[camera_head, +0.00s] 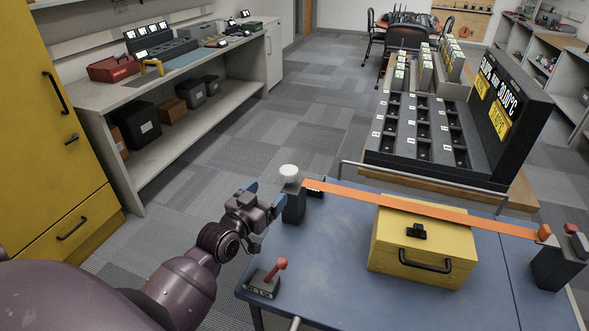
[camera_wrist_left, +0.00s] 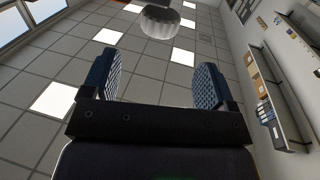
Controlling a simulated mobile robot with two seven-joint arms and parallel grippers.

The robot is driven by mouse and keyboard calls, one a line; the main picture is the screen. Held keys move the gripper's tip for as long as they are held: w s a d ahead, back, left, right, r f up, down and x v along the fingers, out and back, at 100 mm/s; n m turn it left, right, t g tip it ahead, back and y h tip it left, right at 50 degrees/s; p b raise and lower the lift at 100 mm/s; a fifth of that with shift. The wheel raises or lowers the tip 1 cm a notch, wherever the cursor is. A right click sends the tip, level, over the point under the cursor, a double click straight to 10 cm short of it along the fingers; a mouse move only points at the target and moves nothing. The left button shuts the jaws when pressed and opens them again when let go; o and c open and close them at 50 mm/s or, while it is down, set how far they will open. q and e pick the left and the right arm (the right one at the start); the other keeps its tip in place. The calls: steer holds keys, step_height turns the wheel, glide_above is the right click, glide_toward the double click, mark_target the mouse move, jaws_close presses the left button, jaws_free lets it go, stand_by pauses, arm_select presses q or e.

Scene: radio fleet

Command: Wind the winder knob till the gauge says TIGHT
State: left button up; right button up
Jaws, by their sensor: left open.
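The white, ribbed winder knob (camera_head: 289,171) sits on top of a dark post (camera_head: 293,206) at the blue table's left back edge. An orange strap (camera_head: 345,194) runs from beside this post, over a yellow case (camera_head: 395,240), to a dark end post (camera_head: 556,268) at the right. My left gripper (camera_head: 265,198) is open and empty, just left of the post and a little below the knob. In the left wrist view the knob (camera_wrist_left: 160,22) shows beyond the open fingers (camera_wrist_left: 156,68), apart from them. I cannot make out a gauge reading. My right gripper is out of view.
A red-handled lever (camera_head: 276,268) stands on the blue table (camera_head: 330,285) near its front left, close to my left arm. A rail (camera_head: 420,182) and a dark slotted rack (camera_head: 420,130) with a display stand behind the table. Carpeted floor lies left of it.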

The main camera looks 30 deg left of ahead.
mark_target(284, 178)
arm_select(q)
steer(key=w, duration=0.8)
steer(key=shift+w+a, duration=0.1)
steer(key=shift+a, duration=0.05)
steer(key=shift+w, duration=0.95)
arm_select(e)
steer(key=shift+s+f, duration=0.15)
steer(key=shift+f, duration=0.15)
arm_select(q)
steer(key=shift+c, duration=0.2)
steer(key=c, duration=0.9)
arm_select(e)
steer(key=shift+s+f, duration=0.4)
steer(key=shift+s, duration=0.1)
arm_select(q)
steer(key=shift+f+b, duration=0.15)
steer(key=shift+b, duration=0.3)
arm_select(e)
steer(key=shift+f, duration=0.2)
